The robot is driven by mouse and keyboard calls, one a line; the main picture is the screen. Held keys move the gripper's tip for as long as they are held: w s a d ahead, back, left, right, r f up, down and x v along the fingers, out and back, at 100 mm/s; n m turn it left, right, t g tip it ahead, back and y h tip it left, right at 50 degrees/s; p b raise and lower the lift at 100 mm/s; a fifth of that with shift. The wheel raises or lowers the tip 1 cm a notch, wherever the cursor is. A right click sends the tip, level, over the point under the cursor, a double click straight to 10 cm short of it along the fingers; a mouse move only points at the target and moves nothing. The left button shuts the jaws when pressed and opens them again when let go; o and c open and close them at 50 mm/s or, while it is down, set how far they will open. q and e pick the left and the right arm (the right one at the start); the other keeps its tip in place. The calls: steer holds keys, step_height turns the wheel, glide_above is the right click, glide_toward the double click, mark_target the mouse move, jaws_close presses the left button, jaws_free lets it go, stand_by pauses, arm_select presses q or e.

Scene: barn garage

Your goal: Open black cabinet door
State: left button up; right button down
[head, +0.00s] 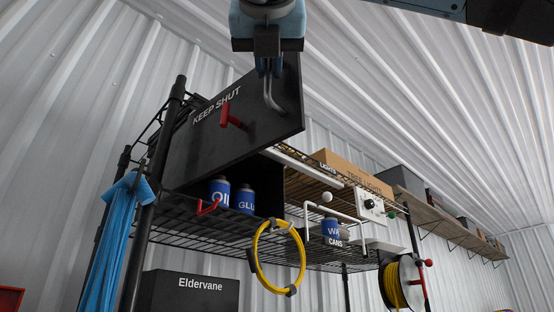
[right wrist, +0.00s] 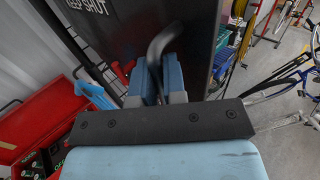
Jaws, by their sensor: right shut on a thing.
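The black cabinet door (head: 190,145), marked "KEEP SHUT", stands part open. It angles out from the cabinet on the wire shelf, its right edge towards me, and it also shows in the right wrist view (right wrist: 192,25). My right gripper (head: 268,68) reaches down from the top and is shut on the bent grey door handle (head: 276,103). In the right wrist view, the blue fingers (right wrist: 159,78) close around the handle (right wrist: 163,42). A red latch-like handle (head: 230,117) sticks out of the door. My left gripper is not in view.
Blue cans (head: 219,191) show below the door, beside the cabinet's dark inner side. A yellow hose loop (head: 301,262) hangs from the shelf front. Blue cloth (head: 113,230) hangs by the left post. A red toolbox (right wrist: 40,118) and bicycle (right wrist: 280,85) show in the right wrist view.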

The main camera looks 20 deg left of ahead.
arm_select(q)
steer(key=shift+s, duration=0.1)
arm_select(e)
steer(key=shift+s+a, duration=0.15)
steer(key=shift+s, duration=0.2)
steer(key=shift+r, duration=0.1)
steer(key=c, duration=1.2)
jaws_free()
steer(key=shift+a, duration=0.1)
arm_select(q)
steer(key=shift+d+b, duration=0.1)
steer(key=shift+b, duration=0.55)
arm_select(e)
steer(key=v, duration=1.3)
steer(key=shift+s, duration=0.35)
